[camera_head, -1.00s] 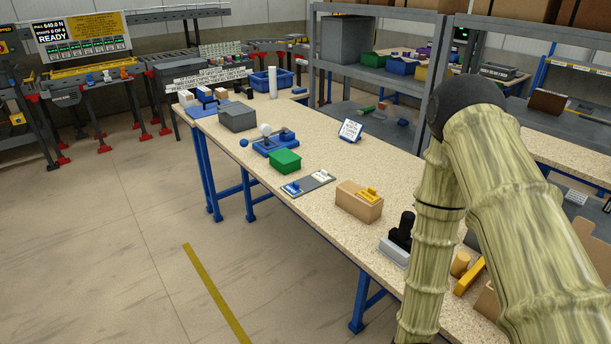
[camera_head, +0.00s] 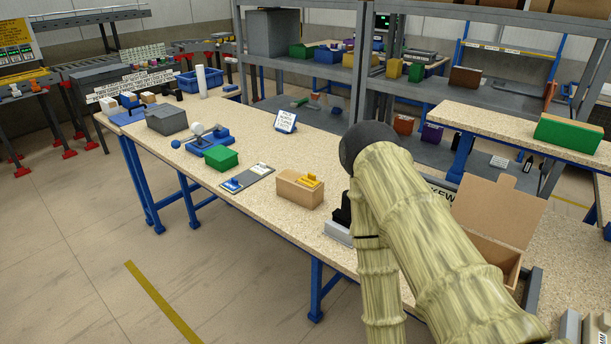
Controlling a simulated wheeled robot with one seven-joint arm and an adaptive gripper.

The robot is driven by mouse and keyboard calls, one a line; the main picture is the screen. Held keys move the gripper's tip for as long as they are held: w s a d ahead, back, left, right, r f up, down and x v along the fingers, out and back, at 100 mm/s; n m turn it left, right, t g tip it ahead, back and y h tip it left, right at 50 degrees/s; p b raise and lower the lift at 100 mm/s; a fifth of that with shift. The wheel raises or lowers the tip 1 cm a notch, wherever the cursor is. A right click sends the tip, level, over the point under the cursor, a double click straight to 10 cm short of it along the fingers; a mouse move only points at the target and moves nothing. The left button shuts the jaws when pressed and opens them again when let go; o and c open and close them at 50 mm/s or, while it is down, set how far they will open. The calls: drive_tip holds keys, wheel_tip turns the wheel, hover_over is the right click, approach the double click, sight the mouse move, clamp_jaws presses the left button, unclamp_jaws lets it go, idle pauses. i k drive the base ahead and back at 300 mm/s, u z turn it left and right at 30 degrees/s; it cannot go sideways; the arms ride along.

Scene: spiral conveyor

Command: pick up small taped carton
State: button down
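A small tan box (camera_head: 292,195) sits on the speckled workbench (camera_head: 262,131), left of my arm, with a yellow piece (camera_head: 309,180) on its top. I cannot make out tape on it. A larger brown carton (camera_head: 497,207) with its flap raised stands to the right of my arm, partly hidden by it. I cannot tell if either is the small taped carton. My arm crosses the lower right of the picture. My gripper is not in view.
A green box (camera_head: 221,158), a grey box (camera_head: 167,120), a blue stand (camera_head: 207,142) and a small sign (camera_head: 286,122) stand on the bench. A black object (camera_head: 342,210) is beside my arm. Grey shelving (camera_head: 365,75) rises behind. Open floor lies at left.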

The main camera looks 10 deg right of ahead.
sight(288, 186)
drive_tip(key=k, duration=0.5)
drive_tip(key=u, duration=1.55)
drive_tip(key=i, duration=1.35)
drive_tip(key=z, duration=2.15)
